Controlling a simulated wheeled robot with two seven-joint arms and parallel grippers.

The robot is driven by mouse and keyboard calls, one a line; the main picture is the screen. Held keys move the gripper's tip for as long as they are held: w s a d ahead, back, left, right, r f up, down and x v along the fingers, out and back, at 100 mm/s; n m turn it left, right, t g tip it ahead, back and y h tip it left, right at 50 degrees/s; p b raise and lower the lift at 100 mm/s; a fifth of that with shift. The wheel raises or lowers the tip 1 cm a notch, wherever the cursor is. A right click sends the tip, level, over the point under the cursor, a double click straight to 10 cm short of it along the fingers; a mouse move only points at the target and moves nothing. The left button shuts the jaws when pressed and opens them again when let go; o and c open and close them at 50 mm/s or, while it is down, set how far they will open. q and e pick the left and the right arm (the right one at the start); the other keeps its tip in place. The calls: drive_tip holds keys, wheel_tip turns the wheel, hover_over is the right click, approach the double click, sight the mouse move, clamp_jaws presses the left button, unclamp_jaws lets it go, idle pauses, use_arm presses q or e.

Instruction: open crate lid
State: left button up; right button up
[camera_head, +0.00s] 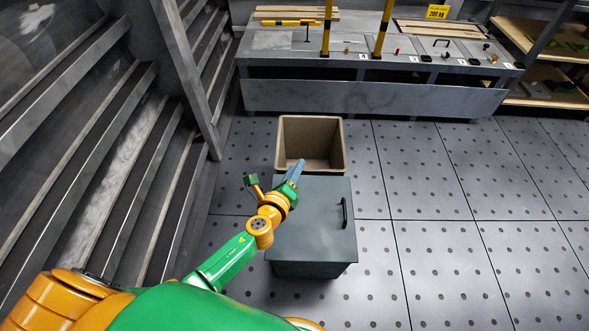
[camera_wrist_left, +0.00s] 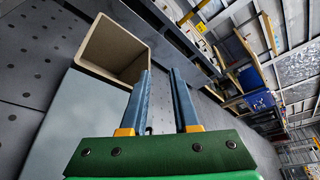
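A dark grey-green crate (camera_head: 305,268) stands on the floor in front of me. Its flat lid (camera_head: 312,228) lies shut on top, with a black bar handle (camera_head: 344,212) near the right edge. My left gripper (camera_head: 299,168) is above the far left part of the lid, apart from the handle. In the wrist view its two blue fingers (camera_wrist_left: 160,72) stand apart with nothing held between them. The pale lid surface (camera_wrist_left: 75,120) fills the lower left there. The handle cannot be made out clearly in that view. My right gripper is not in view.
An open, empty tan bin (camera_head: 313,122) stands right behind the crate. A metal stair or rack (camera_head: 130,150) rises on the left. A grey workbench (camera_head: 375,97) with yellow-black posts stands at the back. The floor on the right is clear.

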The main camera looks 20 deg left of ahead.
use_arm(q)
clamp_jaws()
idle(1.1)
drive_tip(key=shift+o, duration=2)
unclamp_jaws()
drive_tip(key=p+v, duration=0.1)
drive_tip(key=v, duration=0.6)
